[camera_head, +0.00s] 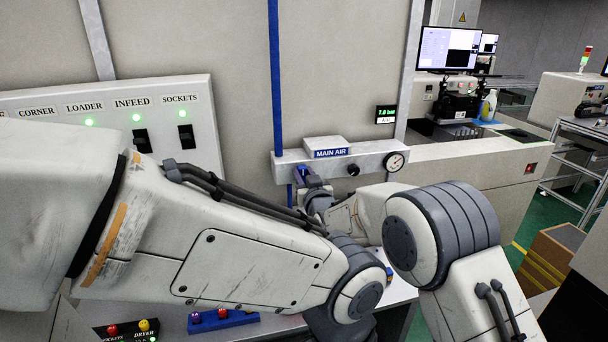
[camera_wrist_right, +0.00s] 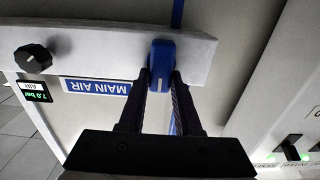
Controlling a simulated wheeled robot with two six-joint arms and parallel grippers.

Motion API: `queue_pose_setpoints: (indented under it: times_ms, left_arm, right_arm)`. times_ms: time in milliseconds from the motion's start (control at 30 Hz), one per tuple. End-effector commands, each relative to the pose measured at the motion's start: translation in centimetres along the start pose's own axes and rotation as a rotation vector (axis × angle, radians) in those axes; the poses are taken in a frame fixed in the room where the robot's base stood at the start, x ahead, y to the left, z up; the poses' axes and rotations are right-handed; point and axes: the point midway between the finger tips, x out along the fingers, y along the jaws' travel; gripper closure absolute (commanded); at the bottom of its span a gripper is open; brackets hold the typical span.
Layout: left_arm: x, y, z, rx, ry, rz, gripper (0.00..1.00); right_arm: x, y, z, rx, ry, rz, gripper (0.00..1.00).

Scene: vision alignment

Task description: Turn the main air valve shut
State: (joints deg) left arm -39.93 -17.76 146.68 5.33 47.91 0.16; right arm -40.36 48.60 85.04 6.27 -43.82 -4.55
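The main air valve has a blue handle (camera_wrist_right: 162,66) on a pale panel bar (camera_head: 275,166) with a blue MAIN AIR label (camera_head: 331,153); the label also shows upside down in the right wrist view (camera_wrist_right: 97,87). My right gripper (camera_wrist_right: 161,80) has its two dark fingers on either side of the handle, close against it, and looks shut on it. In the head view, the right gripper (camera_head: 314,192) is just below the bar, and only a bit of the blue handle (camera_head: 302,173) shows. My left gripper is out of view; my left arm crosses the foreground.
A black knob (camera_head: 353,170) and a round gauge (camera_head: 394,161) sit to the right on the bar. A display (camera_head: 386,114) above reads about 7 bar in green. A switch panel (camera_head: 204,97) with green lights stands left. A blue pipe (camera_head: 277,75) runs above the bar.

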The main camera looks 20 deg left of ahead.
Motion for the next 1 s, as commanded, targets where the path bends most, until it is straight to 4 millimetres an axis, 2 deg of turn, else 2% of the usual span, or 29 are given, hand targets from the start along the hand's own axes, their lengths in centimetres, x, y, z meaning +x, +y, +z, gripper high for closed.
queue_pose_setpoints:
  times_ms: [267,467,800,1000]
  left_arm:
    - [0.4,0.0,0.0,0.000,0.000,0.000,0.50]
    - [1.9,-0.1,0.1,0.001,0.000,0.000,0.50]
    - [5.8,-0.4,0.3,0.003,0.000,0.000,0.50]
    - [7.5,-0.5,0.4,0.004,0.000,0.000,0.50]
  right_arm:
    - [0.0,0.0,0.1,-0.018,0.001,0.001,1.00]
    - [0.0,-0.1,0.3,-0.099,0.002,0.001,1.00]
    - [0.0,-0.5,0.5,-0.383,0.003,0.002,1.00]
    - [0.0,-0.8,0.5,-0.573,0.002,0.001,1.00]
